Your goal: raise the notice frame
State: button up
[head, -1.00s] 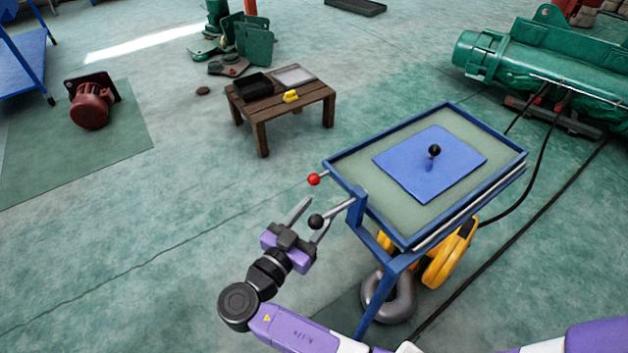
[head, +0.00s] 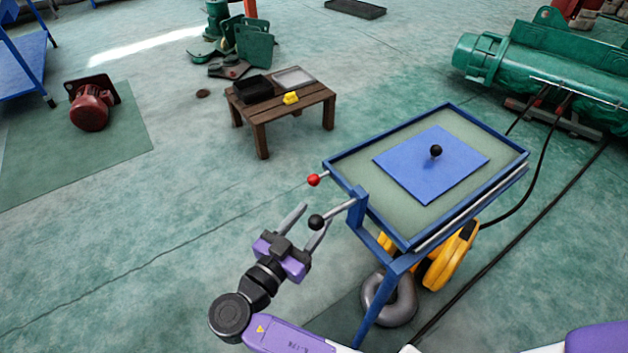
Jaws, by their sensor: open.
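A flat grey panel with a dark rim (head: 293,77), which looks like the notice frame, lies on the small wooden table (head: 306,103). My gripper (head: 314,216) is open, well in front of that table and to the left of the blue-framed cart (head: 346,183).
The cart holds a blue sheet (head: 418,178) with a black knob (head: 436,151). A black tray (head: 254,89) and a yellow piece (head: 291,98) are on the wooden table. A green machine (head: 540,65) stands at right.

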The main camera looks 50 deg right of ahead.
jog(key=s+a+b, duration=0.1)
jog(key=a, duration=0.6)
jog(key=shift+s+a, duration=0.15)
jog(key=shift+a, duration=0.2)
